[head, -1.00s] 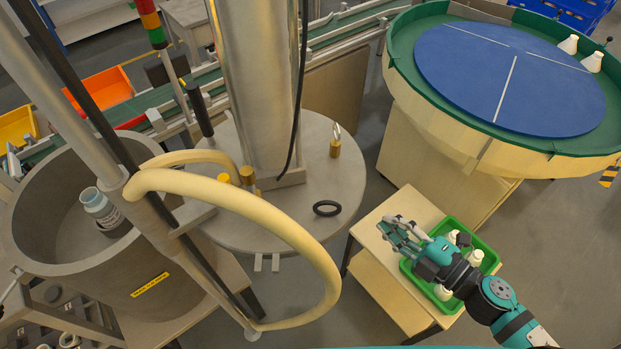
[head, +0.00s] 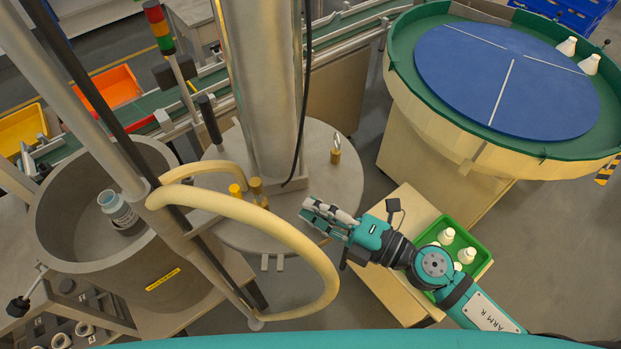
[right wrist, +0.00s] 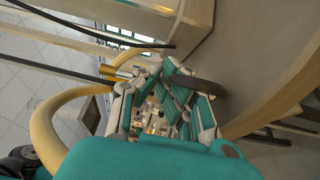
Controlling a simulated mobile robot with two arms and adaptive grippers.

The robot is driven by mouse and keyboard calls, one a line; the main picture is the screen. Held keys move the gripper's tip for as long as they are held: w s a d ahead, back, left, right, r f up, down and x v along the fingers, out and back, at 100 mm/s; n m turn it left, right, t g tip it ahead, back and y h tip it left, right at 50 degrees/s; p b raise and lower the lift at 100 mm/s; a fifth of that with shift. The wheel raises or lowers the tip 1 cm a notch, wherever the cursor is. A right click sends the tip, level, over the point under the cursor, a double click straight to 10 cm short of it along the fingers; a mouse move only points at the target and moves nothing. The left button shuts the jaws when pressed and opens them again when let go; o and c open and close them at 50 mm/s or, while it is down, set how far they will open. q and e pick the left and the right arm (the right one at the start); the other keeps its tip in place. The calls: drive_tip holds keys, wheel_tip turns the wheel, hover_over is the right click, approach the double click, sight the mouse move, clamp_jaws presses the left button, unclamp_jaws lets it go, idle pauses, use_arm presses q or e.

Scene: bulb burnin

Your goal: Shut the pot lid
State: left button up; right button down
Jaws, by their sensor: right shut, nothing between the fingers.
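The large grey pot (head: 110,270) stands at the left in the head view, its top open. A round grey plate (head: 320,185), which looks like the lid, lies beside the pot around a thick metal column. My right gripper (head: 312,210) is over the plate's front right edge, its fingers together and pointing left. In the right wrist view the fingers (right wrist: 160,88) are close to a dark curved bar (right wrist: 197,84); contact cannot be told. My left gripper is not in view.
A cream hoop (head: 270,222) arches between pot and plate beside slanted poles. Brass pegs (head: 257,190) and a brass padlock-like piece (head: 336,156) stand on the plate. A green tray (head: 482,258) with white bottles is at the right, below a blue turntable (head: 500,85).

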sight(288, 180)
drive_tip(key=shift+w+a, duration=0.2)
drive_tip(key=shift+w, duration=0.8)
drive_tip(key=shift+w+a, duration=0.2)
drive_tip(key=shift+w, duration=0.8)
